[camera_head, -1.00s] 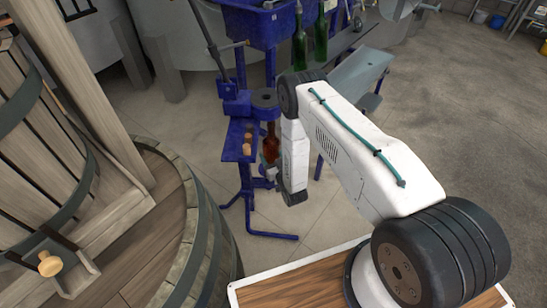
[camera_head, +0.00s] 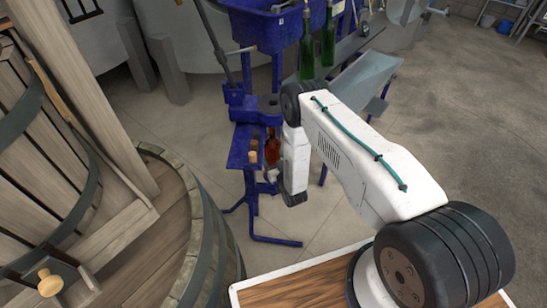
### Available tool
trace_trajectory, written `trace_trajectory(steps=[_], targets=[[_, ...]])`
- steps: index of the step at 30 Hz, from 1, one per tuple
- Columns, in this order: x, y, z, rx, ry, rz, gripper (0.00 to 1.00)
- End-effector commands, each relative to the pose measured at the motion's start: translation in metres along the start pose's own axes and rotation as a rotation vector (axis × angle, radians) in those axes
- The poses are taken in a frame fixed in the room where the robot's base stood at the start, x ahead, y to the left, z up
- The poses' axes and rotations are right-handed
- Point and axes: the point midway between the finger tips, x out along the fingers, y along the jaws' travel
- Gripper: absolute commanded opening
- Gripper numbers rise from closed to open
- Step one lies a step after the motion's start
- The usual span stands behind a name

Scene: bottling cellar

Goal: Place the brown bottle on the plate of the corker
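The brown bottle (camera_head: 272,149) is upright, just left of the white end of my arm and in front of the blue corker (camera_head: 240,108). My gripper (camera_head: 273,172) is at the lower part of the bottle and appears shut on it; its fingers are small and partly hidden by my wrist. The bottle's neck is close below the corker's dark round head part (camera_head: 268,104). The corker's bottle plate is hard to make out behind the bottle and gripper, and I cannot tell whether the bottle touches it.
Corks (camera_head: 253,157) stand on a small blue shelf (camera_head: 238,160) left of the bottle. Green bottles (camera_head: 328,42) stand behind. A wooden barrel (camera_head: 205,235) is at left, close to the corker's foot (camera_head: 275,240). Concrete floor is clear at right.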

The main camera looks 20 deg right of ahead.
Motion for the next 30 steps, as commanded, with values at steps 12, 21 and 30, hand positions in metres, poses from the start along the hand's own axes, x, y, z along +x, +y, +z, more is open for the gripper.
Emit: trace_trajectory(steps=[12,21,30], targets=[[-0.002,0.002,-0.003,0.0,0.0,0.002,0.85],[-0.058,0.002,-0.002,0.001,-0.004,0.002,0.85],[-0.11,0.002,-0.002,0.0,-0.002,0.003,0.85]])
